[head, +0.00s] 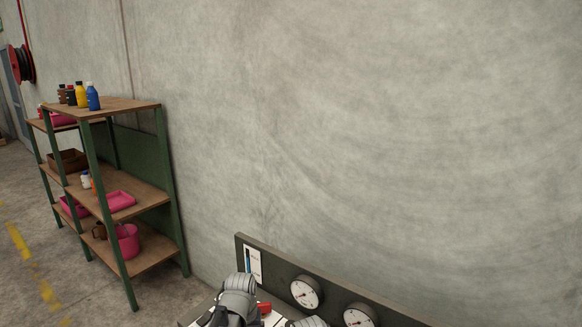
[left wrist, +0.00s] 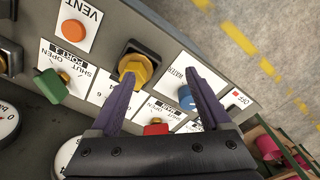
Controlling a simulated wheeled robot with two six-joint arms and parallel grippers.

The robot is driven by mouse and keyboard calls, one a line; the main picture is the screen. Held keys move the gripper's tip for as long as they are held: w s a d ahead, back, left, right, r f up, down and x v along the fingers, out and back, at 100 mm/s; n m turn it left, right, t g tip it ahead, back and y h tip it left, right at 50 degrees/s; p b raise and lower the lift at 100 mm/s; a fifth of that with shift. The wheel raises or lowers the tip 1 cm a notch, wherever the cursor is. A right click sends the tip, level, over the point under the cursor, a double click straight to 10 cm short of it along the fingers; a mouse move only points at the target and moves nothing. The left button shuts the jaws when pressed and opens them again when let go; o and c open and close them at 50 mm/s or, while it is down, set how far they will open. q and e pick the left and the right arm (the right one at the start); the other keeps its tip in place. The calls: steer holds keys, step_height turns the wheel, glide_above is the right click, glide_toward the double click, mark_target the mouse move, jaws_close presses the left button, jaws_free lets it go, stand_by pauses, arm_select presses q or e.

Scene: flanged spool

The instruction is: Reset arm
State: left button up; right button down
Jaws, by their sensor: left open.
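My left gripper (left wrist: 163,76) shows in the left wrist view with its two purple fingers spread apart and nothing between the tips. It is over a grey control panel (left wrist: 160,35). A yellow knob (left wrist: 136,66) on a black square mount is beside the tip of the left-hand finger; I cannot tell whether they touch. A blue knob (left wrist: 186,97) is close to the right-hand finger. A red part (left wrist: 157,128) shows between the fingers, nearer the palm. In the head view, grey parts of my arm show at the bottom edge. My right gripper is not in view.
The panel also carries a green knob (left wrist: 49,85) and an orange button (left wrist: 73,30). In the head view, two round gauges (head: 305,291) (head: 359,316) stand along the panel's back, before a bare concrete wall (head: 380,130). A green-framed shelf (head: 130,259) stands at left.

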arm_select(q)
steer(key=s+a, duration=0.5)
steer(key=s, duration=0.4)
steer(key=s+d+m+y, duration=0.1)
steer(key=s+d+m, duration=0.3)
steer(key=d, duration=0.6)
steer(key=shift+s+d+m+g, duration=0.3)
steer(key=shift+s+d+g, duration=0.1)
steer(key=shift+s, duration=0.3)
